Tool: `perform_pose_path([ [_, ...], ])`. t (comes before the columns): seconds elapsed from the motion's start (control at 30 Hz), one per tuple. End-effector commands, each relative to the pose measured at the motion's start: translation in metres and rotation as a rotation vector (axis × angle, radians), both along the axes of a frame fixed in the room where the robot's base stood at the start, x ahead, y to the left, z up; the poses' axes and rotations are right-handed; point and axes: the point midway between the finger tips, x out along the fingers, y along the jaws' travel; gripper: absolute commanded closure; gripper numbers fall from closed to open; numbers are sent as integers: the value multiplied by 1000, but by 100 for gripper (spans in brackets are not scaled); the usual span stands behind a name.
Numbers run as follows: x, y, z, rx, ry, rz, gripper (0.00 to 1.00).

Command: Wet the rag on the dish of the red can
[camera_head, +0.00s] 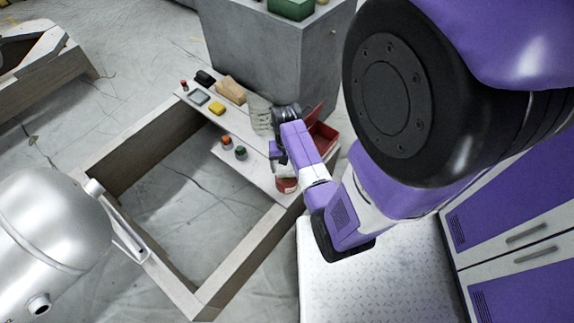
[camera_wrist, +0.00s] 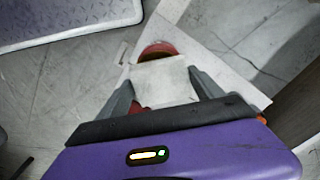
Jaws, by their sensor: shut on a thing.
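My gripper (camera_wrist: 165,90) is shut on a pale, whitish rag (camera_wrist: 165,78), which spans between its two grey fingers in the wrist view. The red can (camera_wrist: 150,49) shows just beyond the rag's far edge, with a round brownish top partly covered by the rag. I cannot tell whether the rag touches the dish. In the head view the red can (camera_head: 287,186) stands near the right end of the low board, and my gripper (camera_head: 281,167) is just above it. The rag is not clear there.
A red open box (camera_head: 324,138) is behind my wrist. Small orange (camera_head: 227,142) and green (camera_head: 241,153) pots, a yellow block (camera_head: 217,108) and a wooden block (camera_head: 231,89) lie on the boards. A grey concrete block (camera_head: 265,55) stands behind. A silver tank (camera_head: 50,240) is at left.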

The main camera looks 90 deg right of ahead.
Motion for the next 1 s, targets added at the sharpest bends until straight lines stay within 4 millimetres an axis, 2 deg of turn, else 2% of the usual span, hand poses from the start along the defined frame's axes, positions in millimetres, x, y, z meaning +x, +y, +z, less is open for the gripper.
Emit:
perform_pose_path([
  [1.0,0,0,-12,0,0,0,56],
])
